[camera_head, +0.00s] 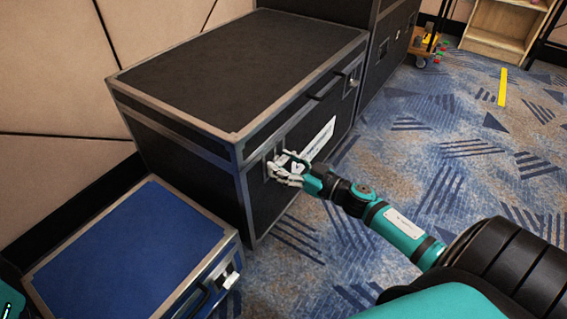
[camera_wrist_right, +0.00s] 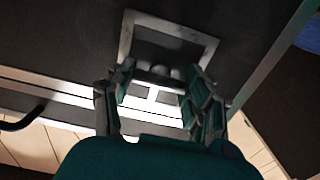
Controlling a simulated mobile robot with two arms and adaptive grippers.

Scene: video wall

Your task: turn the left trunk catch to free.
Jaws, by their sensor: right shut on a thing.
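The black trunk (camera_head: 225,75) with metal edges stands against the wall. Its left catch (camera_head: 268,163) sits on the front face near the left corner, mostly hidden by my right gripper (camera_head: 280,170). In the right wrist view the catch's square metal plate (camera_wrist_right: 209,50) shows, with the small dark catch piece (camera_wrist_right: 160,74) between the fingers of my right gripper (camera_wrist_right: 157,88). This gripper is shut on the catch. The exact angle of the catch is hard to tell. My left gripper is not in view.
A second catch (camera_head: 352,78) and a dark handle (camera_head: 328,86) are on the same trunk face. A blue case (camera_head: 130,245) stands at the lower left. Another black case (camera_head: 395,35) stands behind right. Patterned carpet (camera_head: 440,130) is clear to the right.

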